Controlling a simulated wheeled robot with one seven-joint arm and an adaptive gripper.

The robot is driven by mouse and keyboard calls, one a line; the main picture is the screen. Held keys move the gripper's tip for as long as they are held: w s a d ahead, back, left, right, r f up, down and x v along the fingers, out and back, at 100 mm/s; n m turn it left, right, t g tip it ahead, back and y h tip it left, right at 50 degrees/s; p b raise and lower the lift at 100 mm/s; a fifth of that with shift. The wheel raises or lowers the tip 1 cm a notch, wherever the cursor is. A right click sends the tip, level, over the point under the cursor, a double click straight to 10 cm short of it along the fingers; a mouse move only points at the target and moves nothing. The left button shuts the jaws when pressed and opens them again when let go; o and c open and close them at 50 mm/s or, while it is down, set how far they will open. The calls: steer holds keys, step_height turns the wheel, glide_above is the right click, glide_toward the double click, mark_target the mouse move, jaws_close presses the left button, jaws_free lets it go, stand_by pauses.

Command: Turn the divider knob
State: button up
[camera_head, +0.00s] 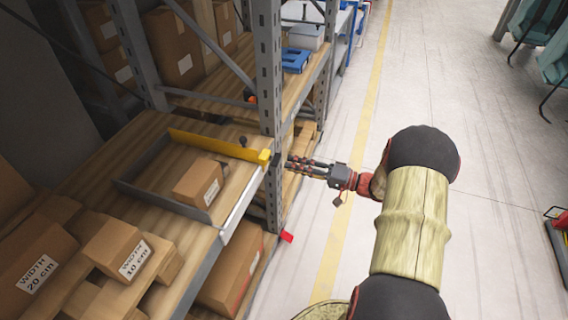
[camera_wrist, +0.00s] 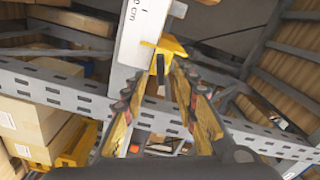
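The yellow divider (camera_head: 215,146) stands on the wooden shelf, and its yellow front end (camera_head: 265,157) reaches the shelf's front edge. A small dark knob (camera_head: 276,160) shows at that end. In the wrist view, the yellow end (camera_wrist: 170,46) lies straight ahead, with the dark knob (camera_wrist: 160,66) below it. My gripper (camera_head: 290,164) is in front of the shelf, pointing left at the knob. In the wrist view my gripper (camera_wrist: 160,78) is open, with one finger on each side of the knob. I cannot tell whether either finger touches it.
A cardboard box (camera_head: 199,183) sits on the shelf beside the divider, behind a metal front rail (camera_head: 240,208). A grey upright post (camera_head: 268,70) stands close to my gripper. More boxes (camera_head: 118,247) fill the near shelf.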

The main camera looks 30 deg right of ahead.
steer(key=v, duration=0.7)
stand_by(0.5)
